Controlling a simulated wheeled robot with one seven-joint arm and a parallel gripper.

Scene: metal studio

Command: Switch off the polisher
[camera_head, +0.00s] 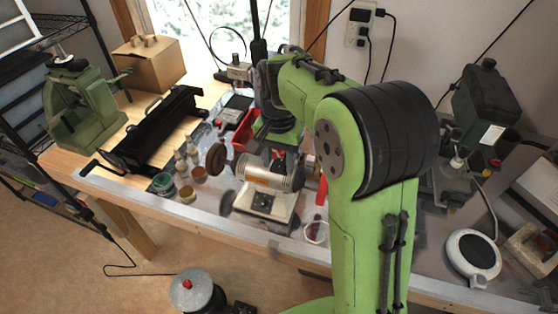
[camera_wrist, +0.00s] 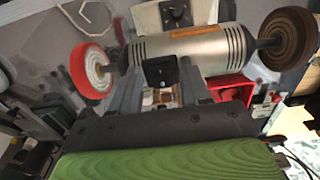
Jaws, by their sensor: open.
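The polisher (camera_head: 257,172) stands on the workbench, a silver motor body on a pale base with a round wheel at each end. In the wrist view the polisher (camera_wrist: 200,50) lies across the top, with a red-rimmed wheel (camera_wrist: 92,70) at left and a brown wheel (camera_wrist: 290,40) at right. A small black switch box (camera_wrist: 160,71) shows on its side. My gripper (camera_wrist: 160,85) is open, its two fingers pointing at the polisher with the black box between their tips in the picture. Contact cannot be told. In the head view my arm hides the fingers.
A red bin (camera_head: 246,129) sits just behind the polisher. Small jars (camera_head: 188,194) and spray bottles stand to its left, near a long black tool (camera_head: 155,130). A round white device (camera_head: 472,254) is at right.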

